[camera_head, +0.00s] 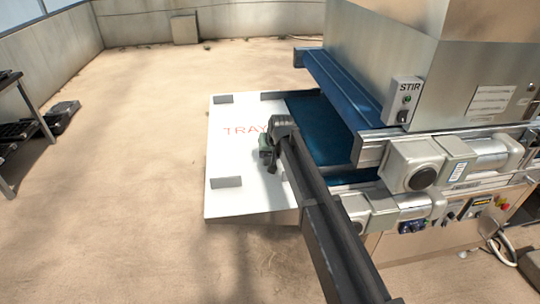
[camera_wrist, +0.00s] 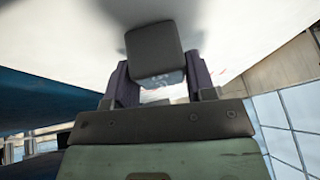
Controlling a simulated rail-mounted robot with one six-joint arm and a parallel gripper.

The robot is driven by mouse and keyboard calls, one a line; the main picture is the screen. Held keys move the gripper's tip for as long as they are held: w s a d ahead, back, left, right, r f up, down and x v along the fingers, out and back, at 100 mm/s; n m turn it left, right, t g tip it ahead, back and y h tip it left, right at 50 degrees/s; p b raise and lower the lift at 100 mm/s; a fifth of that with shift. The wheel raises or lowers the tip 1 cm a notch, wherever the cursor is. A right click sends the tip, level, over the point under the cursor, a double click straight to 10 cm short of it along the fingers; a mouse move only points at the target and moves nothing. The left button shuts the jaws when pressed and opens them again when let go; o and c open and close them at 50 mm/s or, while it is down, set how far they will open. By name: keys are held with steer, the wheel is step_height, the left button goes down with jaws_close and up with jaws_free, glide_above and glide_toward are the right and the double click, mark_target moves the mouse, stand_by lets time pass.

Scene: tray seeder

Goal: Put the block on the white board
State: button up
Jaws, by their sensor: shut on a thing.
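The white board (camera_head: 240,135) with red "TRAY" lettering lies beside the blue belt in the head view. In the wrist view the white board (camera_wrist: 240,25) fills the upper background. My gripper (camera_head: 267,153) is over the board's right part, near the lettering. In the wrist view my gripper (camera_wrist: 160,84) is shut on a dark grey block (camera_wrist: 152,48), one finger on each side. Whether the block touches the board cannot be told. In the head view the block cannot be made out apart from my wrist.
Grey pieces sit on the board at its upper left (camera_head: 223,99), top right (camera_head: 272,95) and lower left (camera_head: 227,182). A blue belt (camera_head: 318,125) and the seeder machine (camera_head: 400,55) stand close on the right. A dark rack (camera_head: 20,125) is far left. The floor left is open.

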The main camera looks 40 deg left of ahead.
steer(key=o, duration=1.1)
steer(key=shift+f, duration=0.1)
steer(key=shift+c, duration=0.2)
steer(key=shift+r+p, duration=0.35)
steer(key=p+v, duration=1)
steer(key=v, duration=0.1)
steer(key=shift+d+r, duration=0.2)
